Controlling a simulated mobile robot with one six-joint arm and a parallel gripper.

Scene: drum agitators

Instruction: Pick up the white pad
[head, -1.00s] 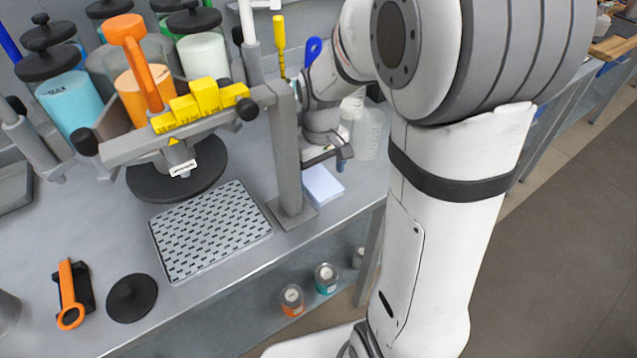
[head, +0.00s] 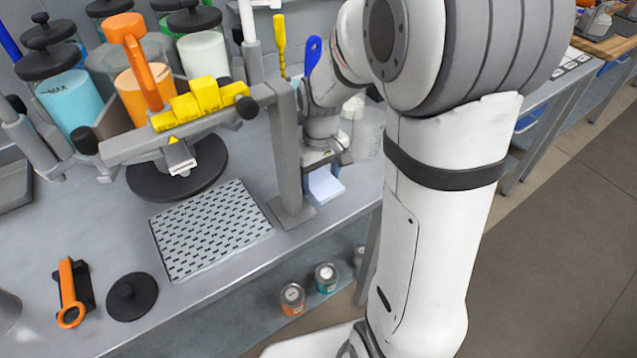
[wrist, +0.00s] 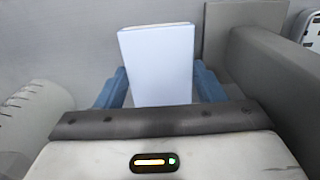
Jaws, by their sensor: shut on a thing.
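The white pad (head: 325,186) is a small pale block near the front edge of the bench in the head view, just right of a grey post. In the wrist view the pad (wrist: 158,62) stands out between two blue fingertips. My gripper (wrist: 160,88) is shut on the pad, one finger on each side. In the head view my gripper (head: 326,160) is directly above and behind the pad, partly hidden by my own arm. I cannot tell whether the pad is clear of the bench.
The grey post (head: 288,160) with its foot plate stands close left of the pad. A patterned grey mat (head: 210,230) lies further left. A translucent container (head: 368,135) is behind right. Orange and teal cans (head: 327,278) sit on the lower shelf.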

